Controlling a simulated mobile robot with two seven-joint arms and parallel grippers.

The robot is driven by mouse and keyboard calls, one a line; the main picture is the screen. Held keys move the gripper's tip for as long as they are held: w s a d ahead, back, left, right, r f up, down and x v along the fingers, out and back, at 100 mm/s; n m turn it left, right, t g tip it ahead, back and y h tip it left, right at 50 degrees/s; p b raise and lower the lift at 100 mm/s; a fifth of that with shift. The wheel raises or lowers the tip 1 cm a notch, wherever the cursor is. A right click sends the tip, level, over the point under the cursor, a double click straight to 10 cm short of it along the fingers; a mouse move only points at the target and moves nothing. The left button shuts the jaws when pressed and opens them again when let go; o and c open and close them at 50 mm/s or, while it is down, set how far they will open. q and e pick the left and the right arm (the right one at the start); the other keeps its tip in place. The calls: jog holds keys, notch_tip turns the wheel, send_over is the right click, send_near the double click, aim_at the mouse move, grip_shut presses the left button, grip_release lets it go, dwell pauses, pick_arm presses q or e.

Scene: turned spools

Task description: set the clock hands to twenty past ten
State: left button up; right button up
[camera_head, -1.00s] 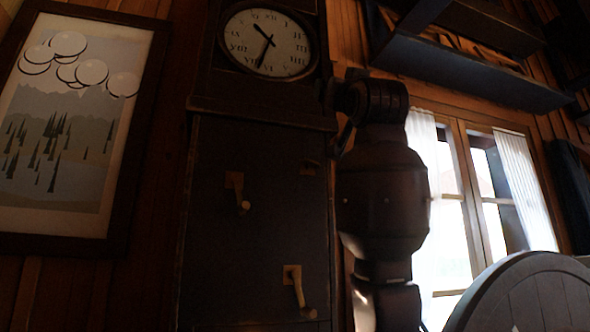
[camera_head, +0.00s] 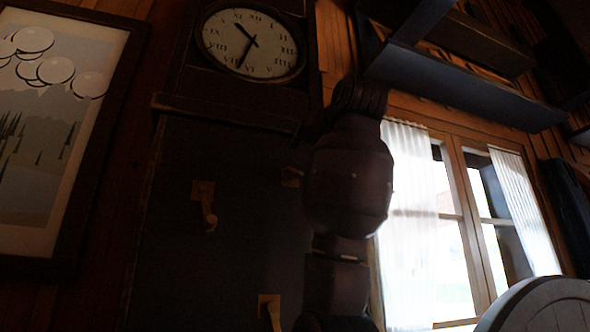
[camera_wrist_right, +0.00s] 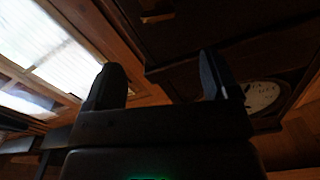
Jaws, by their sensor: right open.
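The clock's round pale dial (camera_head: 250,60) sits at the top of a tall dark case. Its short hand points up-left, near X, and its long hand points down, between VI and VII. My left gripper is not in view.
A framed picture (camera_head: 40,130) hangs left of the clock. A dark shelf (camera_head: 460,85) juts out at upper right, above a bright curtained window (camera_head: 465,230). A round wooden top (camera_head: 540,306) stands at lower right. The case front is bare between the cranks.

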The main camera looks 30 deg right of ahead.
aim_at(297, 171)
pick_arm(q)
jog(key=p, duration=0.1)
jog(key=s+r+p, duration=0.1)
jog(key=p, duration=0.1)
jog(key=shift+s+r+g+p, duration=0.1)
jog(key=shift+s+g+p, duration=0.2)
pick_arm(e)
jog(key=x, duration=1.1)
jog(key=shift+d+f, duration=0.15)
jog(key=shift+d, duration=0.05)
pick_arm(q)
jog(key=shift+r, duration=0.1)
pick_arm(e)
jog(key=c, duration=0.9)
